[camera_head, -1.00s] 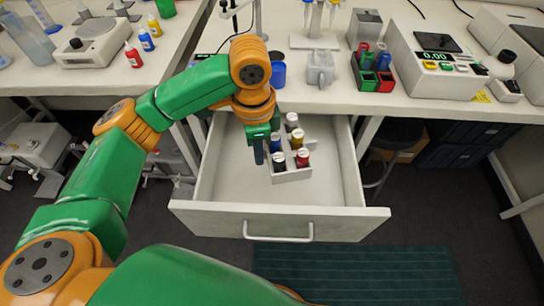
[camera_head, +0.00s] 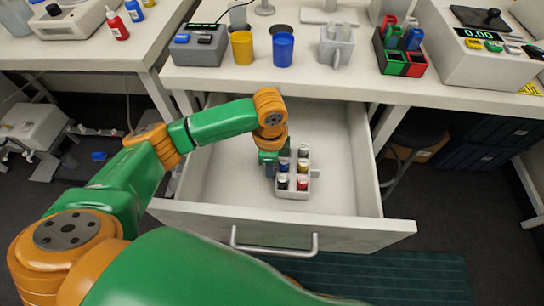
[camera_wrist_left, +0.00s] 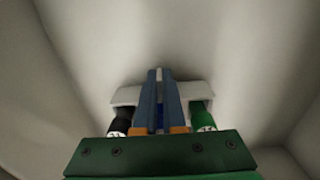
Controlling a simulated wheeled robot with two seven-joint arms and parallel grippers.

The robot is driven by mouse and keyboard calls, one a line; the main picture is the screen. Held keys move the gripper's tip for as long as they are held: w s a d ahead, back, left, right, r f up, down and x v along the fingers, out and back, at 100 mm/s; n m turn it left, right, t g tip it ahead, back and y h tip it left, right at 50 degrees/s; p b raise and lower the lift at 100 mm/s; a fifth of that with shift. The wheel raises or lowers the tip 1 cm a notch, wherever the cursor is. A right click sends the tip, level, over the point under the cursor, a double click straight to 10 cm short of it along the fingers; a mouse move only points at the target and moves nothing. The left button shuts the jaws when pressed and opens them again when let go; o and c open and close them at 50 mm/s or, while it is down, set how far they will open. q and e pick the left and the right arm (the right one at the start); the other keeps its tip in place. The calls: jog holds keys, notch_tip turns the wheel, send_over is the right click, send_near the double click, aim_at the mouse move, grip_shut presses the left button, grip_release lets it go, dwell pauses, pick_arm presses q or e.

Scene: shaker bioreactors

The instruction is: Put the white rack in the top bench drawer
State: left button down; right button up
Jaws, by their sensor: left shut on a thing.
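The white rack (camera_head: 293,193) is within the open top bench drawer (camera_head: 335,187), near the middle of its width. It carries several small bottles with coloured bodies and looks upright. My left gripper (camera_head: 270,167) is shut on the rack at its left side, pointing down into the drawer. In the left wrist view the blue fingers (camera_wrist_left: 158,100) are close together over the rack (camera_wrist_left: 128,95), with a black bottle (camera_wrist_left: 120,122) and a green bottle (camera_wrist_left: 202,116) on either side. Whether the rack touches the drawer floor is hard to tell. My right gripper is not in view.
The drawer front with its handle (camera_head: 274,246) stands out from the bench. On the bench above are a yellow cup (camera_head: 242,48), a blue cup (camera_head: 283,50) and a red and green rack (camera_head: 402,60). Bare drawer floor shows left and right of the white rack.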

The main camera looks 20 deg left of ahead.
pick_arm(q)
jog(key=w, duration=0.2)
jog(key=w+a, duration=0.1)
jog(key=w, duration=0.1)
jog(key=shift+s+a+f, duration=0.1)
jog(key=shift+s+f, duration=0.05)
jog(key=shift+f, duration=0.35)
jog(key=shift+f, duration=0.1)
jog(key=c, duration=1)
grip_release()
notch_tip(320, 180, up, 12)
jog(key=p, duration=0.1)
